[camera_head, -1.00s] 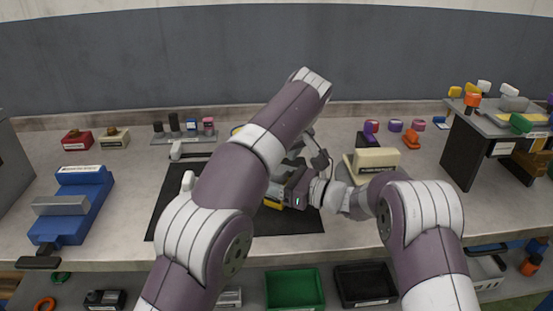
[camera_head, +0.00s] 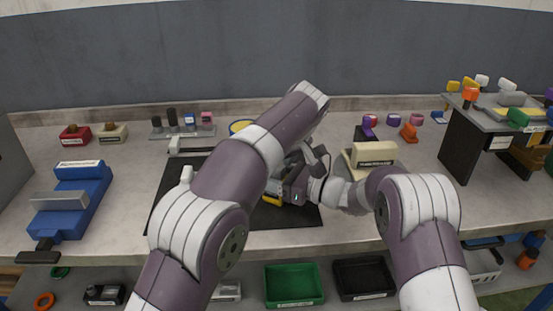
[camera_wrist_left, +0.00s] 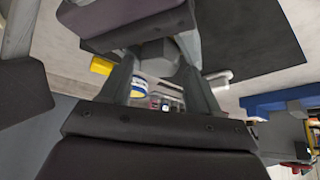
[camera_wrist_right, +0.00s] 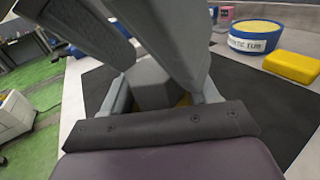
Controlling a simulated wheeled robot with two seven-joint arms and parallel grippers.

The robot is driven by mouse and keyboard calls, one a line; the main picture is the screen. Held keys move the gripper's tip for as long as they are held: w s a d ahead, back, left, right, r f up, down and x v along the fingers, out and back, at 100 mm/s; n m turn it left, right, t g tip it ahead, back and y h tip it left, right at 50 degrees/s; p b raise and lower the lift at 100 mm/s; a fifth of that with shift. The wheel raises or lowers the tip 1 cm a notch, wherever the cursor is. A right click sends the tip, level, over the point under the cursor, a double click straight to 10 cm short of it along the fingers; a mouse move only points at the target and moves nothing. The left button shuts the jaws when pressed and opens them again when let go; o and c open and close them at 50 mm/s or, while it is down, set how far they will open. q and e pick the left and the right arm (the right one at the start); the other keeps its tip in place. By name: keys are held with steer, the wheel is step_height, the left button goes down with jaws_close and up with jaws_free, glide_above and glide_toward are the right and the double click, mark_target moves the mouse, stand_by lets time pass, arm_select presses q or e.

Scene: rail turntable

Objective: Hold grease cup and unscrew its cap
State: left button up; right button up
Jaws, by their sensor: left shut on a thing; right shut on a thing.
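My left gripper (camera_head: 303,163) reaches down from above and my right gripper (camera_head: 297,188) comes in from the right; they meet over the black mat. In the left wrist view the left fingers (camera_wrist_left: 158,85) are shut on a grey part (camera_wrist_left: 155,52). In the right wrist view the right fingers (camera_wrist_right: 163,95) are shut on a dark grey faceted part (camera_wrist_right: 150,84), with a bit of yellow beside it. These parts look like the grease cup and its cap, but I cannot tell which is which. The joint between them is hidden by the grippers.
The black mat (camera_head: 170,200) lies beneath. A blue tub with a yellow top (camera_wrist_right: 255,36) stands behind, with a yellow block (camera_wrist_right: 292,66) beside it. A blue vise (camera_head: 75,205) is at left, a cream block (camera_head: 372,154) at right, and a rack (camera_head: 460,150) at far right.

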arm_select(q)
steer(key=shift+s+d+f, duration=0.1)
steer(key=shift+d+f, duration=0.1)
steer(key=shift+f, duration=0.5)
steer(key=shift+c, duration=1)
steer(key=o, duration=1.1)
steer(key=shift+d, duration=0.2)
steer(key=shift+o, duration=0.2)
steer(key=shift+r, duration=2.7)
steer(key=shift+a+r, duration=0.15)
steer(key=shift+r, duration=0.45)
